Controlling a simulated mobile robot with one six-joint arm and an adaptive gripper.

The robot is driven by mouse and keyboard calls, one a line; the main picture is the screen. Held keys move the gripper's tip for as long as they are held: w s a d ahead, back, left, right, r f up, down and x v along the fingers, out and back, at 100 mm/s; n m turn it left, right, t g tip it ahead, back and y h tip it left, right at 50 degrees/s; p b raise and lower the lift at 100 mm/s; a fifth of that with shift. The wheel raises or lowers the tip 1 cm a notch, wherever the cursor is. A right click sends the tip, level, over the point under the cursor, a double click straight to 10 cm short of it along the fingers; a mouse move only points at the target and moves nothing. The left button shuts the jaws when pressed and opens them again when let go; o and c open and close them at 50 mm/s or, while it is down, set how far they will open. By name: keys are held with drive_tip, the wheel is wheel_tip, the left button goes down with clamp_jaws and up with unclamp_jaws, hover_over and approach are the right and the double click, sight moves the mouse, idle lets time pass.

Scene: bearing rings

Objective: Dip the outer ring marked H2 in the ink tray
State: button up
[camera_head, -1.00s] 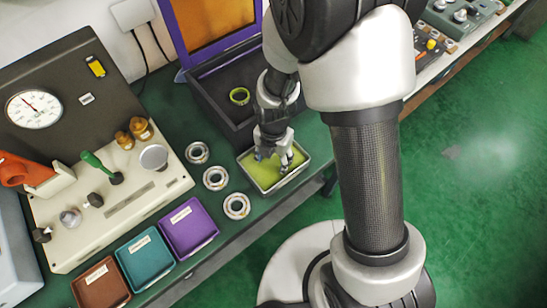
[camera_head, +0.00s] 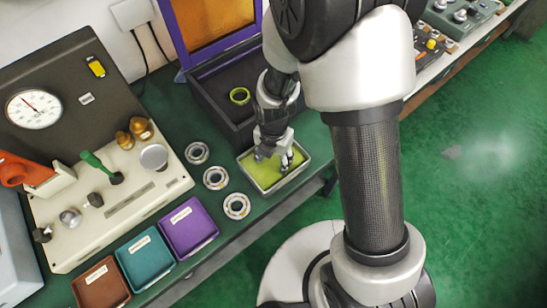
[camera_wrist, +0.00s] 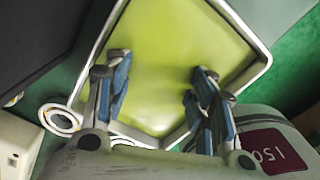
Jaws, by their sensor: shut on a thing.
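The ink tray (camera_head: 302,170) is a pale, rimmed rectangle with yellow-green ink, on the green bench right of the loose rings. My gripper (camera_head: 276,159) points down into the tray area, its fingers over the ink. The wrist view shows its blue-padded fingers (camera_wrist: 160,88) spread apart over the tray (camera_wrist: 245,30). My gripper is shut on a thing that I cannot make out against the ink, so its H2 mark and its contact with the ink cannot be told.
Three metal bearing rings (camera_head: 197,152) (camera_head: 215,178) (camera_head: 236,206) lie left of the tray. Purple (camera_head: 188,228), teal (camera_head: 145,259) and brown (camera_head: 101,284) bins line the front edge. The black box (camera_head: 216,122) stands close behind the tray. A gauge machine (camera_head: 120,205) fills the left.

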drive_tip(key=shift+r, duration=0.15)
wheel_tip(320, 180, up, 8)
drive_tip(key=p, duration=0.6)
drive_tip(key=shift+r+p, duration=0.15)
drive_tip(key=shift+p, duration=0.25)
idle(1.1)
